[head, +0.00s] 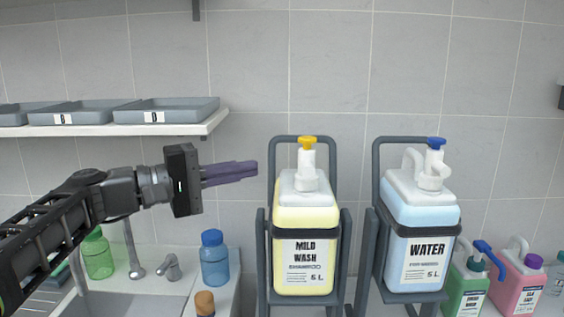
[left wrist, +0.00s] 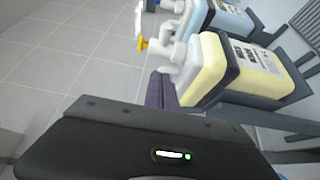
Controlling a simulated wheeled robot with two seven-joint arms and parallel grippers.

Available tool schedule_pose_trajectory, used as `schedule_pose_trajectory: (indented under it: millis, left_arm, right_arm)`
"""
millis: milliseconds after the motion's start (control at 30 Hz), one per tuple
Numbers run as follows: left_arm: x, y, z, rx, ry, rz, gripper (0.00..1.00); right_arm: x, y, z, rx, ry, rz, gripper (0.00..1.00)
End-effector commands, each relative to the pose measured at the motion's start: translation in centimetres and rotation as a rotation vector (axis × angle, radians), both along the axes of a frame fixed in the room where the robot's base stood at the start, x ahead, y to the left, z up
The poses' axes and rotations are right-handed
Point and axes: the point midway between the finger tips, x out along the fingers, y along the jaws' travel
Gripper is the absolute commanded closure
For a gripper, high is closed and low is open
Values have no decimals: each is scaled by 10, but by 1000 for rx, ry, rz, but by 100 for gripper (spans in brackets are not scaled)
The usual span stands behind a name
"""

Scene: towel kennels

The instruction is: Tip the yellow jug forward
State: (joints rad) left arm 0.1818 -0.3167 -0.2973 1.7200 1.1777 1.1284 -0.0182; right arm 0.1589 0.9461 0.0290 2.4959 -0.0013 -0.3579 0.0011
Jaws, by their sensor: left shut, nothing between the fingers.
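The yellow jug (head: 304,225), labelled MILD WASH, stands upright in a dark grey cradle frame (head: 345,255). It has a white pump with a yellow cap (head: 307,142). My left gripper (head: 255,169) is shut and empty, its purple fingers pointing right toward the upper left side of the jug. In the head view a small gap shows between fingertips and jug. In the left wrist view the yellow jug (left wrist: 238,72) lies just beyond the fingers (left wrist: 160,90); whether they touch it I cannot tell. My right gripper is not in view.
A blue WATER jug (head: 422,225) stands in a similar cradle to the right. Green (head: 465,285) and pink (head: 520,280) containers stand at far right. A sink with a tap (head: 134,250) and bottles (head: 214,258) lies below my arm. A shelf (head: 130,128) holds grey trays.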

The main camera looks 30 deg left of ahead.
Motion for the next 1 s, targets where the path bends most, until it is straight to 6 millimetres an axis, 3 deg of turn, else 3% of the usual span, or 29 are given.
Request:
schedule_pose_trajectory:
  millis: [267,700,1000]
  left_arm:
    - [20,-15,1,1,2,-3,100]
    - [74,-54,1,-1,2,-2,100]
    - [81,-59,0,1,1,0,100]
  right_arm:
    - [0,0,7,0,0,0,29]
    - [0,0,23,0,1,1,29]
    - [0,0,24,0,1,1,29]
